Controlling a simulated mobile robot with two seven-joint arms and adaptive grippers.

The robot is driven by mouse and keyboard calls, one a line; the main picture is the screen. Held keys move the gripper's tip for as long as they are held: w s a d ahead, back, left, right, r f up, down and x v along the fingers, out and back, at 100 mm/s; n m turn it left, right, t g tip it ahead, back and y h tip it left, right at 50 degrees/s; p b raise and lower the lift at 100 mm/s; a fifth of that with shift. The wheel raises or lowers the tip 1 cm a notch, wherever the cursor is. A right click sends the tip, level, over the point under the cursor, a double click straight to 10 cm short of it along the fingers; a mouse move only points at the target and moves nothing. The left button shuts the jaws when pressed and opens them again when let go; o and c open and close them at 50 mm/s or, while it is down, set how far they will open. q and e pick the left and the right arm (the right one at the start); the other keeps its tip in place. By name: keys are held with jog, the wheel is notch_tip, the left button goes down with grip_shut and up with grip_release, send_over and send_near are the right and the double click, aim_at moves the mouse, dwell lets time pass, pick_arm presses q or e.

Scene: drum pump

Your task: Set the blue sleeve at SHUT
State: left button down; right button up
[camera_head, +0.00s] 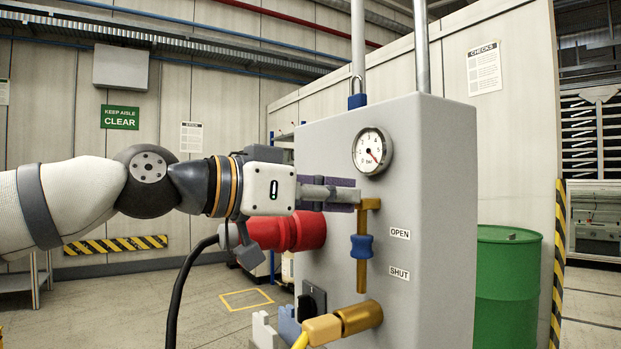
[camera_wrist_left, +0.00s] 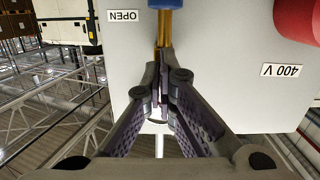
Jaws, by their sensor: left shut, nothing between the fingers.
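The blue sleeve (camera_head: 361,247) sits around an upright brass rod (camera_head: 362,277) on the front of the grey cabinet. It is a little below the level of the OPEN label (camera_head: 400,234) and above the SHUT label (camera_head: 399,273). Its edge also shows at the top of the left wrist view (camera_wrist_left: 165,4). My left gripper (camera_head: 352,195) is shut and empty, its tips at the brass elbow (camera_head: 371,203) above the sleeve and apart from the sleeve. I cannot tell whether the tips touch the brass. My right gripper is not in view.
A pressure gauge (camera_head: 373,151) and a blue padlock (camera_head: 357,100) are above on the grey cabinet (camera_head: 447,200). A red plug (camera_head: 290,232) is behind my left gripper. A brass fitting with a yellow connector (camera_head: 322,328) is below the rod. A green drum (camera_head: 508,285) stands right.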

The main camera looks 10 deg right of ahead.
aim_at(356, 245)
pick_arm(q)
jog(key=shift+w+d+f, duration=0.1)
jog(key=shift+f, duration=1.3)
notch_tip(356, 245, down, 4)
jog(key=shift+b, duration=0.45)
jog(key=shift+r, duration=0.1)
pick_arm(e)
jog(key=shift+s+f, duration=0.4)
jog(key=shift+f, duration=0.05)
